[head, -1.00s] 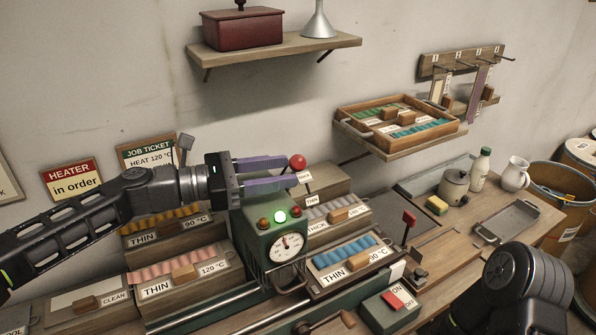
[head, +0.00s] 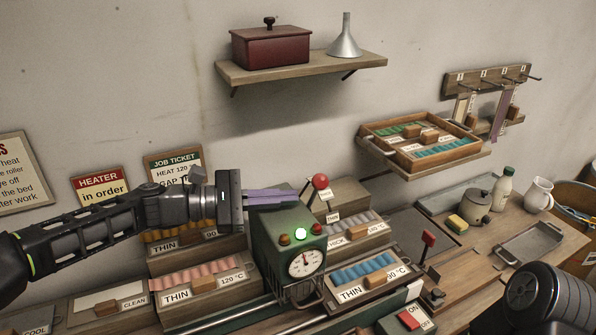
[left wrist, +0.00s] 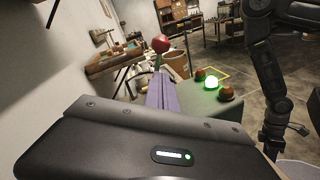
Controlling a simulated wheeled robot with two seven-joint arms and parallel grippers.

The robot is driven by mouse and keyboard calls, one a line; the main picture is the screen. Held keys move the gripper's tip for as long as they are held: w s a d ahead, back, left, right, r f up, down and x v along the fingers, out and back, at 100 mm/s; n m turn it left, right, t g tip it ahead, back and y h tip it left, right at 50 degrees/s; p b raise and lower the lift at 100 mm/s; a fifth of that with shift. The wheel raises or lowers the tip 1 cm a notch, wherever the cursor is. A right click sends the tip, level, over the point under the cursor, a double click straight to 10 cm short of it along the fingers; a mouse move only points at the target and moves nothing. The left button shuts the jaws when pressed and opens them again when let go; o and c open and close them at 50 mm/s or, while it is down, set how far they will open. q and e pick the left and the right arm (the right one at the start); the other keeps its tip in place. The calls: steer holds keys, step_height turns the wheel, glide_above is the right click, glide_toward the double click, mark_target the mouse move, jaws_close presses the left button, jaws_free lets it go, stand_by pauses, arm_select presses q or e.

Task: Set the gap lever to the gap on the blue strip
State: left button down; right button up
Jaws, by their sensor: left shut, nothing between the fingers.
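The gap lever, a thin rod with a red ball (head: 320,182), stands behind the green gauge box (head: 285,240). Small THICK and THIN plates (head: 332,218) are beside it. The ball also shows in the left wrist view (left wrist: 161,45), just beyond my fingertips. My left gripper (head: 294,195) comes in from the left over the box; its purple fingers are shut and empty, their tips a little left of the lever. I cannot tell whether they touch it. The blue strips (head: 362,271) lie in a front bin labelled THIN, 90 °C.
A job ticket (head: 174,168) on the wall reads HEAT 120; its gap line is partly hidden by my arm. Bins of pink strips (head: 195,278) and yellow strips stand left of the box. A second red-handled lever (head: 428,239) and an ON/OFF switch (head: 409,319) are right.

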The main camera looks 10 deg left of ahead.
arm_select(q)
steer(key=a+r+m+t+p, duration=0.2)
steer(key=a+r+m, duration=0.1)
steer(key=a+m, duration=0.6)
steer(key=shift+w+m, duration=0.3)
steer(key=shift+w, duration=0.15)
steer(key=shift+d+f, duration=0.1)
steer(key=shift+d, duration=0.05)
steer(key=x, duration=1)
steer(key=shift+d+b, duration=0.15)
steer(key=shift+b, duration=0.2)
steer(key=s+d, duration=0.1)
steer(key=s+r, duration=0.1)
steer(key=s, duration=0.1)
steer(key=shift+d, duration=0.35)
steer(key=shift+d+f, duration=0.1)
steer(key=shift+d, duration=0.05)
